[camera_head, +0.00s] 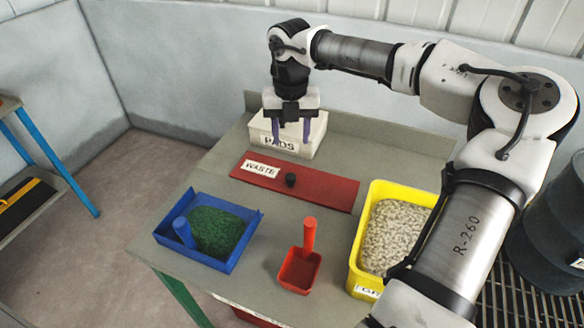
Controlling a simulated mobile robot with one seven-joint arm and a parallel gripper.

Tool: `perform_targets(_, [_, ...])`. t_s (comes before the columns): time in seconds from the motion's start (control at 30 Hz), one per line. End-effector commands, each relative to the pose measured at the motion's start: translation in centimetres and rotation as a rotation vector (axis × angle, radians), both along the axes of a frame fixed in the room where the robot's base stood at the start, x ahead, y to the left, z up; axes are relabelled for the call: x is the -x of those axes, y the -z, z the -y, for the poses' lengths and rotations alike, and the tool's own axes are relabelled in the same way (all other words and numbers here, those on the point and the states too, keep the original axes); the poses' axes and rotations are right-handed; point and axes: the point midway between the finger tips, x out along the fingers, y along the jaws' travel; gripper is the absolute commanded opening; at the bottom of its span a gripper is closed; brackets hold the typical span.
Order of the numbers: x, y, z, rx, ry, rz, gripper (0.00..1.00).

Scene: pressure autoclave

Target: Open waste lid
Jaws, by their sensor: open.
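The waste lid (325,190) is a flat red panel labelled WASTE, lying flush on the grey table. A small black knob (290,180) stands up near its middle. The lid looks closed. My gripper (293,139) points down behind the lid, in front of the white PADS box (312,140) as seen here. Its two purple fingers are apart with nothing visible between them. The fingertips are beyond the knob and apart from it.
On the grey table (210,284), a blue tray (217,262) holds green granules and a blue scoop. A red scoop (299,272) stands in front of the lid. A yellow bin (362,255) with pale pellets is at right, partly behind my arm. A dark drum (552,225) stands far right.

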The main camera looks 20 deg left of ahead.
Motion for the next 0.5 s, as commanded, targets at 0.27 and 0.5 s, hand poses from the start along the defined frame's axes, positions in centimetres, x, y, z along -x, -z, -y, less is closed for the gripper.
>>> perform_targets(0.27, [0.2, 5.6, -0.1, -0.002, -0.005, -0.006, 0.48])
perform_targets(0.5, [0.2, 10.1, -0.2, -0.003, -0.006, -0.006, 0.48])
